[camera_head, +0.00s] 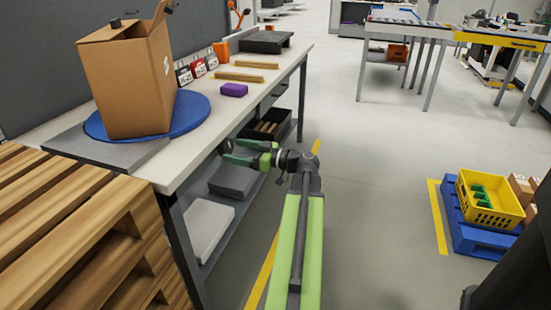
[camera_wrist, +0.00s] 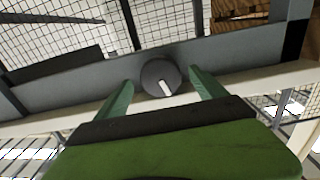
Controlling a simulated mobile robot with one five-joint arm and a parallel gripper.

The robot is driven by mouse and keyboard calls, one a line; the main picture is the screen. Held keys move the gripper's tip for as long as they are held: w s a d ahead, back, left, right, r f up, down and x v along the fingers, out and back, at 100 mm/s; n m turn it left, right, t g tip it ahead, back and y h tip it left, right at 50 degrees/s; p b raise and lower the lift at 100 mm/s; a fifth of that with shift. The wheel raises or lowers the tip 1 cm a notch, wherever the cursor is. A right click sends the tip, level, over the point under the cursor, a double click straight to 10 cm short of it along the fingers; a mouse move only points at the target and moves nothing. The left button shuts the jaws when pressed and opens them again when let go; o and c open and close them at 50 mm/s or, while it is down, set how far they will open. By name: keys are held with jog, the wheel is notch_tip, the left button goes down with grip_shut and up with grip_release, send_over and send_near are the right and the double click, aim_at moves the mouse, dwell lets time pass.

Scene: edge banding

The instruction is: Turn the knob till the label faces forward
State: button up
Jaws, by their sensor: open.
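A dark round knob (camera_wrist: 160,76) with a white pointer mark is on a grey rail in the wrist view. Its mark points down and slightly right. My gripper (camera_wrist: 161,80) is open, with one green finger on each side of the knob and visible gaps between. In the head view my gripper (camera_head: 232,151) is at the workbench's front edge; the knob cannot be made out there. An open cardboard box (camera_head: 125,85) stands on a blue turntable (camera_head: 198,108) on the bench. A white mark, perhaps the label (camera_head: 166,65), shows on its right-hand side.
The workbench (camera_head: 290,68) also holds a purple block (camera_head: 234,89), wooden strips (camera_head: 248,65) and small tagged cards. A wooden pallet stack (camera_head: 60,220) stands at the near left. A yellow crate (camera_head: 490,212) sits on a blue pallet at right. The floor between is clear.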

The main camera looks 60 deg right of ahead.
aim_at(230, 149)
jog(key=v, duration=1.3)
jog(key=shift+s, duration=0.3)
jog(key=x, duration=1.7)
jog(key=shift+w, duration=0.25)
